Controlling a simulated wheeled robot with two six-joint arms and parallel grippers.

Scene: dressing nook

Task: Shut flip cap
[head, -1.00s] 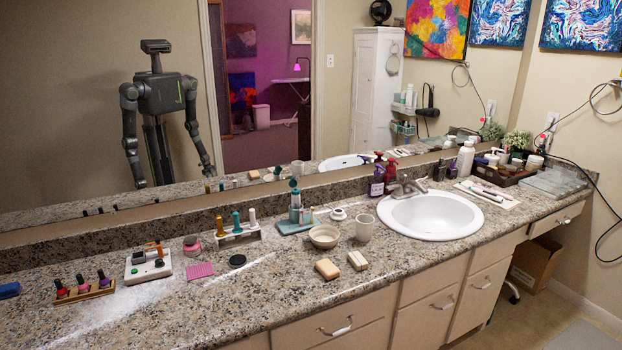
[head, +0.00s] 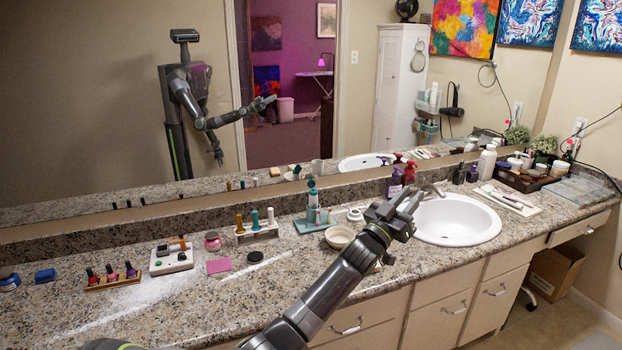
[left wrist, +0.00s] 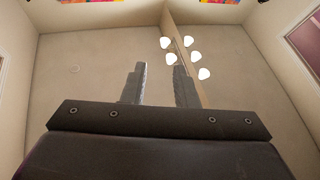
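Candidates are small tubes in a white rack (head: 258,234), a purple pump bottle (head: 395,184) behind the gripper and a white bottle (head: 486,163) right of the sink's back. The right gripper is not directly in view.
The granite counter (head: 215,290) is bare along its left front. Nail polishes in a wooden rack (head: 112,279), a pink pad (head: 219,266), a bowl (head: 338,237) and a teal stand (head: 312,221) stand around. The sink (head: 460,220) is right; a mirror runs behind.

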